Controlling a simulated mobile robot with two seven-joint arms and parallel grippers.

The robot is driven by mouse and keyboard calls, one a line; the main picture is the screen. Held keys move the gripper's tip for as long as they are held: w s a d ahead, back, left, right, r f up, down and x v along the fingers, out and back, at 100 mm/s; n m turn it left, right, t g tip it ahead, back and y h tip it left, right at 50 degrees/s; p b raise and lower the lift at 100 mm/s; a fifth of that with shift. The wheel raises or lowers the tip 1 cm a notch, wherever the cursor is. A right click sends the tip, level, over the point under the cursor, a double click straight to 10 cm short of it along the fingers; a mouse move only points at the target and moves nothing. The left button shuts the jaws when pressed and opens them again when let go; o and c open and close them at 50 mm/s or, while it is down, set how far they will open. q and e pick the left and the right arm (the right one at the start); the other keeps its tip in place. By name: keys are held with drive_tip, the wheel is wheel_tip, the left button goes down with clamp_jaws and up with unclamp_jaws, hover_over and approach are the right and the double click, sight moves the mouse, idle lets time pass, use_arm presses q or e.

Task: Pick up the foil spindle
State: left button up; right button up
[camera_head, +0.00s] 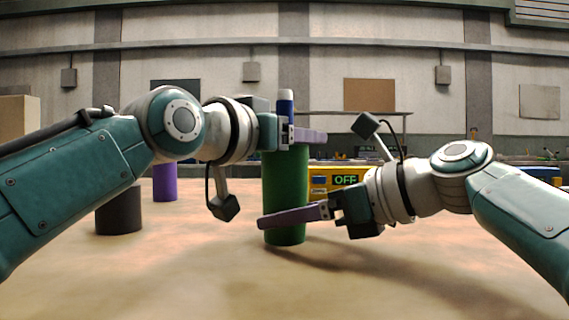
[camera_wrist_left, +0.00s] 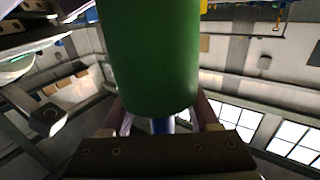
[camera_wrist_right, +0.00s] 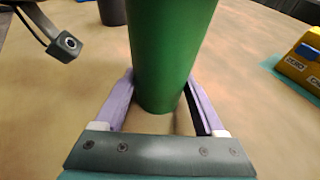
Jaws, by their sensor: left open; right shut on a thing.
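A tall green cylinder (camera_head: 286,190) stands upright in the middle of the table in the head view. A blue-and-white rod (camera_head: 286,105) rises from its top; I take cylinder and rod together as the foil spindle. My right gripper (camera_head: 264,221) is shut on the lower part of the green cylinder, which shows between its purple fingers in the right wrist view (camera_wrist_right: 170,50). My left gripper (camera_head: 322,137) is open at the top, its fingers either side of the blue rod (camera_wrist_left: 160,125) in the left wrist view. Whether the cylinder's base touches the table is unclear.
A black cylinder (camera_head: 119,212) and a purple cylinder (camera_head: 165,183) stand at the left, behind my left arm. A yellow box (camera_head: 320,182) with an OFF display is behind the green cylinder; it also shows in the right wrist view (camera_wrist_right: 305,65). The front of the table is clear.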

use_arm(q)
clamp_jaws()
idle(0.3)
idle(1.1)
